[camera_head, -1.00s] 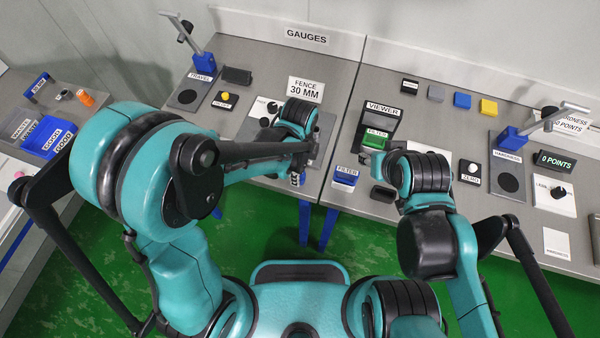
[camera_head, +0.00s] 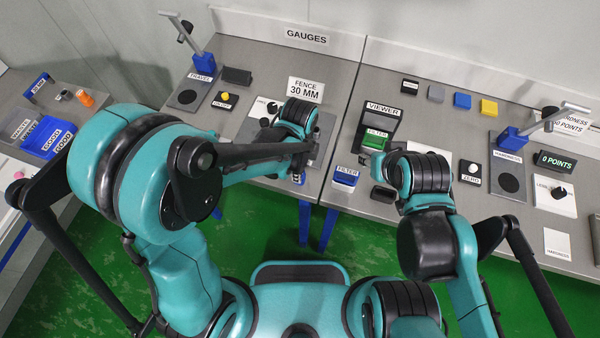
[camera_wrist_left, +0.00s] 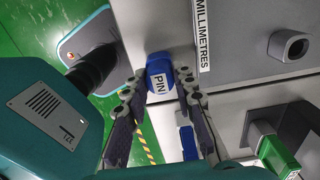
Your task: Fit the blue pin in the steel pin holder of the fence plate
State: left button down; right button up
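The blue pin (camera_wrist_left: 160,76), with a white PIN label, sits between the fingertips of my left gripper (camera_wrist_left: 161,84) in the left wrist view. The fingers close in on both its sides and appear shut on it. A steel block with a dark hole, apparently the pin holder (camera_wrist_left: 290,46), stands on the plate, apart from the pin. In the head view my left arm covers much of this area. My right gripper (camera_head: 373,162) is near the viewer; its fingers are too small to read.
The viewer (camera_head: 382,115) with a green filter (camera_head: 375,140) stands to the right. A blue FILTER holder (camera_head: 346,176) is at the table's front edge. The FENCE 30 MM sign (camera_head: 306,89) stands behind my left wrist.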

pick_arm(q)
jog(key=shift+r, duration=0.15)
jog(key=shift+r+p, duration=2.25)
jog(key=shift+r, duration=0.6)
notch_tip(320, 180, up, 4)
jog(key=p, duration=0.3)
